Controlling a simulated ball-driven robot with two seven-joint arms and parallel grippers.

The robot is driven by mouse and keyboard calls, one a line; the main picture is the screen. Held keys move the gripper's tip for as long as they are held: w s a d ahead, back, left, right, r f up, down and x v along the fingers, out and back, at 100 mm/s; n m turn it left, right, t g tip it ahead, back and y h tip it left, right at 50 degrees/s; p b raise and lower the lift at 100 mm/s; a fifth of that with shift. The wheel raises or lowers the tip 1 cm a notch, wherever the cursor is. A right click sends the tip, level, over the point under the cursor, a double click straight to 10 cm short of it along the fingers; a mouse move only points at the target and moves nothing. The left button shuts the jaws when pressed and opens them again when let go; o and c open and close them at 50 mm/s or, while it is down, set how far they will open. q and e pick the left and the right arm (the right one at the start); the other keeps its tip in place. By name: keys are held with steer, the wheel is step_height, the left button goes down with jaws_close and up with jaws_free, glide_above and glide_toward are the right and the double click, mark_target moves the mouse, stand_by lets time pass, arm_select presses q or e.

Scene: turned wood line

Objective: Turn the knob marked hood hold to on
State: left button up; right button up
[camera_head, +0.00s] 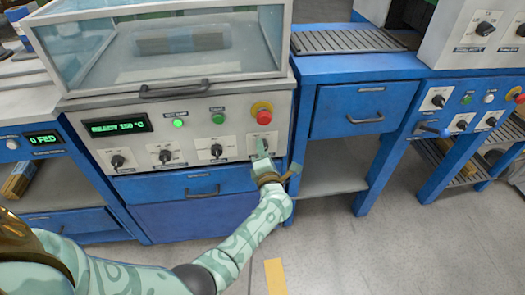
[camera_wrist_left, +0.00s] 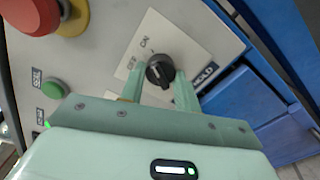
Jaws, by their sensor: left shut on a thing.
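The knob marked hold (camera_wrist_left: 160,70) is a small black dial on a white plate with OFF and ON printed beside it. Only the word "HOLD" of its name shows in the left wrist view. The knob sits between the two pale green fingers of my left gripper (camera_wrist_left: 160,84), which is shut on it. I cannot tell for certain which mark its pointer faces. In the head view my left gripper (camera_head: 262,152) is at the right end of the panel's lower knob row and hides most of this knob. My right gripper is not in view.
A red emergency button (camera_head: 262,113) on a yellow base sits just above the gripper. Other black knobs (camera_head: 216,151) line the panel to the left, under a green display (camera_head: 118,127). A glass hood (camera_head: 165,45) stands above. A blue drawer (camera_head: 190,185) is below.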

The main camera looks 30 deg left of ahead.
arm_select(q)
steer(key=shift+d+f, duration=0.15)
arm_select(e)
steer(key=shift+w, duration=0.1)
arm_select(q)
steer(key=o, duration=1)
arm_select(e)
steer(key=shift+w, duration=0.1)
